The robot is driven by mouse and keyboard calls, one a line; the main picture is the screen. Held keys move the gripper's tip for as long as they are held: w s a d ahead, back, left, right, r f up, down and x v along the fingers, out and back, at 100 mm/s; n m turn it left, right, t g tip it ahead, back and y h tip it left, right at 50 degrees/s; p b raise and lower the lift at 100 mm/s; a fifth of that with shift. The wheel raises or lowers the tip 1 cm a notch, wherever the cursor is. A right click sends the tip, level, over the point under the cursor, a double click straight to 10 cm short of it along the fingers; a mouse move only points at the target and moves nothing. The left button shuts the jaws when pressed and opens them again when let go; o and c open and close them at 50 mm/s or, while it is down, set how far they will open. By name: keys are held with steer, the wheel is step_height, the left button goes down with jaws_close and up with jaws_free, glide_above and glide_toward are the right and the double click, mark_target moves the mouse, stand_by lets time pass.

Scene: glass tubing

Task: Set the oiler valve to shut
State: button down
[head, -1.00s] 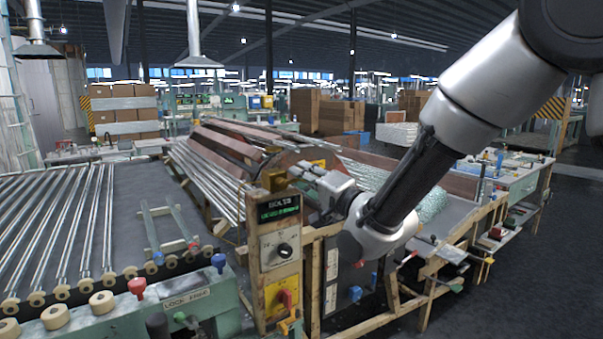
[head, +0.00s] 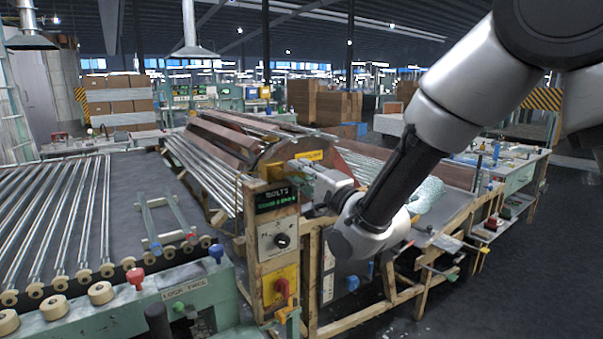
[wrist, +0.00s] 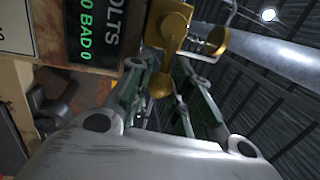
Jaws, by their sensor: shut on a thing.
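The oiler valve shows in the wrist view as a brass body (wrist: 170,24) with a rounded brass lever (wrist: 161,84) pointing toward my palm. My gripper (wrist: 166,72) has its green-padded fingers on either side of the lever and is shut on it. In the head view my gripper (head: 297,172) reaches left to the top of the wooden control post, just beside the counter sign.
The counter sign (head: 276,198) sits close beside my gripper. Below it are a black knob (head: 282,240) and a red switch (head: 281,288) on a yellow plate. A drum with glass tubes (head: 215,150) stands behind. A roller table (head: 110,215) is at left; the floor at right is clear.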

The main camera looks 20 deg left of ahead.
steer(key=shift+f, duration=0.1)
steer(key=c, duration=1.3)
jaws_free()
steer(key=shift+o, duration=0.2)
steer(key=v, duration=0.7)
steer(key=shift+s+d, duration=0.15)
steer(key=shift+d, duration=0.1)
